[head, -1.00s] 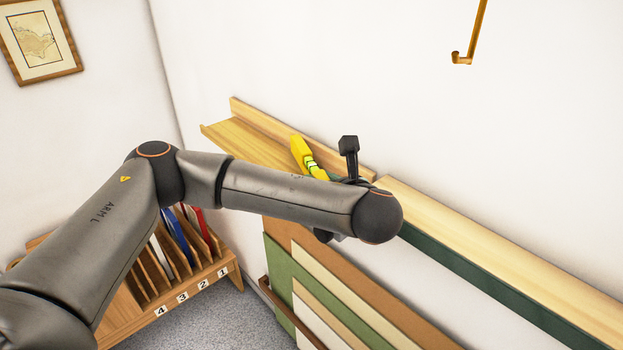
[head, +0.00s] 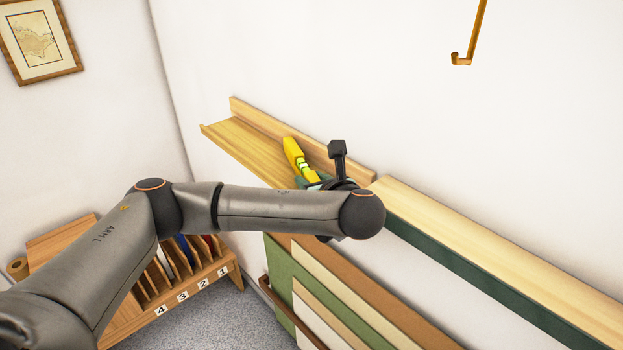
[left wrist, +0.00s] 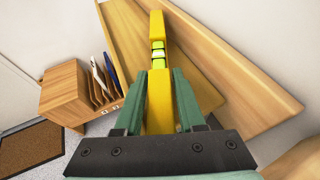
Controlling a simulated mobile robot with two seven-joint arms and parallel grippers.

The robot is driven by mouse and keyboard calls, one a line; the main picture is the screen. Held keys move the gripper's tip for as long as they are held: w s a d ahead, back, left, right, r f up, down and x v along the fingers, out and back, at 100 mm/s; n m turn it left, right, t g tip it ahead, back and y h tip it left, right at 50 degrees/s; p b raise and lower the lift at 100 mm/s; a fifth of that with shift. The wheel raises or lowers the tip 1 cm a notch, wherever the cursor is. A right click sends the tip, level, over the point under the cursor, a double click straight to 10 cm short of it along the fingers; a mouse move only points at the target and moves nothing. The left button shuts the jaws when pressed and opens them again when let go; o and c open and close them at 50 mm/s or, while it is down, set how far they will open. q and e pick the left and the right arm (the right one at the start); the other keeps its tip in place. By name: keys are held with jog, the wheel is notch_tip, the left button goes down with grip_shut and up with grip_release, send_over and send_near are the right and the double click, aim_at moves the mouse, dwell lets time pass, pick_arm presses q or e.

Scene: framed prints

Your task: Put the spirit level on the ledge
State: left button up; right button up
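The spirit level (head: 292,150) is a yellow bar with greenish vials. My left gripper (head: 310,182) is shut on it, and part of the level is hidden behind the hand and arm in the head view. In the left wrist view, the green fingers lie on both sides of the level (left wrist: 157,105), which points away from the hand. The wooden ledge (head: 238,137) is fixed to the wall and has a raised back board. The level is over the ledge's right part; I cannot tell whether it touches. My right gripper is not in view.
A second, green-fronted wooden shelf (head: 480,240) runs along the wall to the right. Coloured boards (head: 300,290) lean below. A numbered wooden rack (head: 190,290) stands on the floor at left. The ledge's left part is clear.

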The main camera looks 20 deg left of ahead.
pick_arm(q)
jog(key=shift+o, duration=1.4)
jog(key=shift+v, duration=1.35)
jog(key=shift+s+d+r, duration=0.25)
jog(key=shift+d+r, duration=0.1)
jog(key=shift+d, duration=0.2)
jog(key=shift+s+d+r, duration=0.25)
jog(key=shift+s+r, duration=0.05)
jog(key=shift+s, duration=0.15)
jog(key=v, duration=0.7)
jog(key=shift+f, duration=0.15)
